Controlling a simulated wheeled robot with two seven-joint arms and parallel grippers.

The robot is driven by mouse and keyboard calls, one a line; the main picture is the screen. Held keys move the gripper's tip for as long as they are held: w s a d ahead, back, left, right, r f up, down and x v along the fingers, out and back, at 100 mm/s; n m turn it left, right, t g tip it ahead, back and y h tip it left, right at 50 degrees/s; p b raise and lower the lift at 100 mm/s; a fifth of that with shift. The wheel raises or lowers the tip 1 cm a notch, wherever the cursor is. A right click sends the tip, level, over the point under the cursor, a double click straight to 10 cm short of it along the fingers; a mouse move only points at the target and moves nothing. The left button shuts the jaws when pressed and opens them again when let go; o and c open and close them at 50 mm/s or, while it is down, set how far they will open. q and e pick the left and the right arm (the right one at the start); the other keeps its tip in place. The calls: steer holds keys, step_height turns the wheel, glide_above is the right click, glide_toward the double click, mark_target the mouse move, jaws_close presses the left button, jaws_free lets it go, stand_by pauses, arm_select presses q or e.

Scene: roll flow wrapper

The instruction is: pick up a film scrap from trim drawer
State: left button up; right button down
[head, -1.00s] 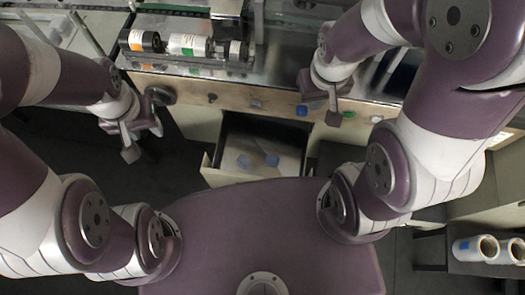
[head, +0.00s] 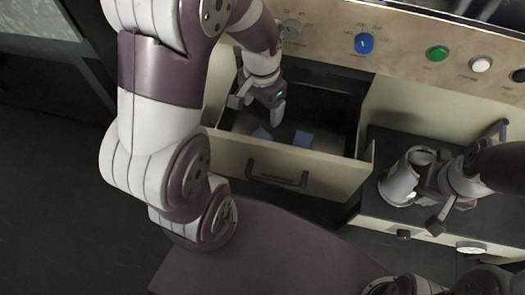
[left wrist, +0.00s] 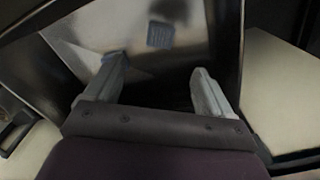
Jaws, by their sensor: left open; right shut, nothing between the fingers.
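The trim drawer (head: 335,172) is pulled open below the control panel. Two small blue film scraps lie on its floor: a left scrap (head: 262,133) and a right scrap (head: 303,139). In the left wrist view one blue scrap (left wrist: 160,35) lies beyond the fingers, and another bluish patch shows near the left fingertip. My left gripper (head: 258,108) is open and points down over the drawer, above and beside the left scrap; it also shows in the left wrist view (left wrist: 158,78), with nothing between its fingers. My right gripper (head: 425,208) is shut and empty, to the right of the drawer.
The control panel (head: 400,45) above carries a blue knob (head: 364,43), a green button (head: 437,54) and a white button (head: 481,64). A whitish cylinder (head: 400,182) stands right beside my right gripper, on a dark surface. The drawer walls surround the scraps.

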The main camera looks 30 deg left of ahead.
arm_select(q)
steer(key=b, duration=0.4)
glide_above(262, 136)
step_height(262, 136, down, 8)
steer(key=shift+r, duration=0.15)
step_height(262, 136, down, 5)
steer(key=b, duration=0.3)
steer(key=shift+r, duration=0.2)
steer(key=c, duration=1.1)
